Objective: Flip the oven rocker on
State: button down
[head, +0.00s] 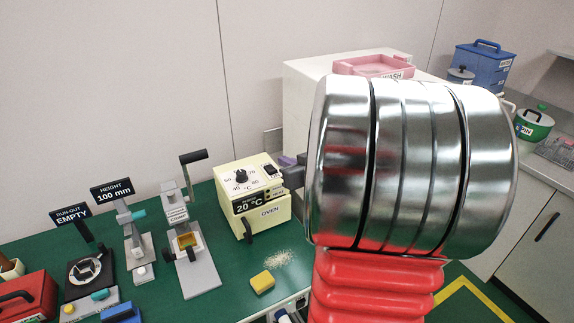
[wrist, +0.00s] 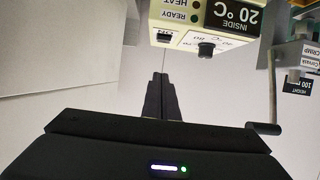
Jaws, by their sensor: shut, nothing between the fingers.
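The cream oven (head: 262,211) stands on the green bench, with a dial on its sloped top and a display reading 20 °C. Its small dark rocker (head: 270,169) is at the right of the top panel; which way it is tipped is too small to tell. In the wrist view the oven (wrist: 170,14) appears upside down at the top, with the rocker (wrist: 164,37) near its lower left corner. My gripper (wrist: 160,76) is shut and empty, its tips a little below the rocker in that picture and apart from it. In the head view my arm hides most of the gripper.
A lever press (head: 190,240) stands left of the oven, with height and run-out gauges further left. A yellow block (head: 262,281) and pale crumbs lie in front of the oven. A pink wash tray (head: 375,66) sits on a white cabinet behind my arm.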

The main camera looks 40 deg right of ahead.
send_over(277, 177)
notch_tip(277, 177, down, 3)
jog(key=shift+a+r, duration=0.1)
jog(key=shift+r, duration=0.1)
notch_tip(277, 177, down, 3)
jog(key=shift+f, duration=0.55)
jog(key=shift+f, duration=0.1)
jog(key=shift+s+f, duration=0.1)
jog(key=shift+f, duration=0.15)
jog(key=shift+r, duration=0.15)
jog(key=shift+r, duration=0.75)
